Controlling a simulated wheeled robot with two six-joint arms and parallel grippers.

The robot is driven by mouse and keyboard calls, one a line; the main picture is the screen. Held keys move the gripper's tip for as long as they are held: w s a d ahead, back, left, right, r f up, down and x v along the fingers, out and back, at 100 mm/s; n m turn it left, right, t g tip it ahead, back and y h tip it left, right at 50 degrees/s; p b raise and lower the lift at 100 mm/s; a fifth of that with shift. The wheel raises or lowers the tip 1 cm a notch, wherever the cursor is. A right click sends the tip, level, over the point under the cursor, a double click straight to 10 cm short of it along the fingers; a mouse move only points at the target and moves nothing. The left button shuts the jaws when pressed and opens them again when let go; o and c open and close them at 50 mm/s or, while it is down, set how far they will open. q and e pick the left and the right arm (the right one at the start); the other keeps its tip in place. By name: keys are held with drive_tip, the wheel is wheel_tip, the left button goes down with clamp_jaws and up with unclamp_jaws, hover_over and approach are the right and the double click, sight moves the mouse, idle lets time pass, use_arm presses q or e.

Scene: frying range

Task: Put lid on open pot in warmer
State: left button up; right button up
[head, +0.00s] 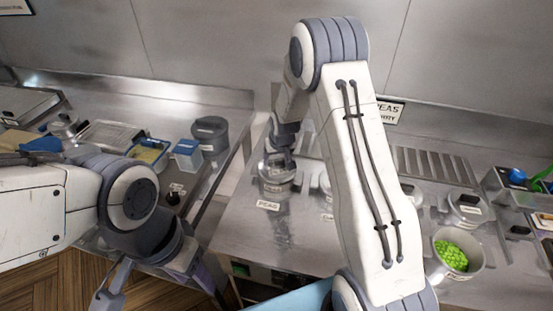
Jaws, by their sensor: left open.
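An open pot (447,265) with bright green peas (451,255) inside and a label on its front sits at the right of the steel warmer top (262,236). A pot labelled PEAS (276,190) stands left of centre in it. My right gripper (284,158) is just over that pot; its fingers are small and dark, and I cannot tell whether they hold anything. My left gripper (112,287) is open and low at the left, in front of the left counter. A small dark knob with a white label (173,197) shows on that counter; I cannot tell if it belongs to a lid.
A covered pot (468,203) stands behind the open one. The left counter holds a grey pot (210,132), a blue-and-white container (187,152) and a yellow-filled tray (149,152). My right arm hides the middle of the warmer. A PEAS sign (389,112) is behind it.

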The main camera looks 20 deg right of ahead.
drive_tip(key=shift+f+b, duration=0.3)
drive_tip(key=shift+b, duration=0.05)
idle(0.6)
idle(0.3)
drive_tip(key=o, duration=1.4)
drive_tip(key=shift+r+p, duration=2.5)
drive_tip(key=shift+r, duration=1.05)
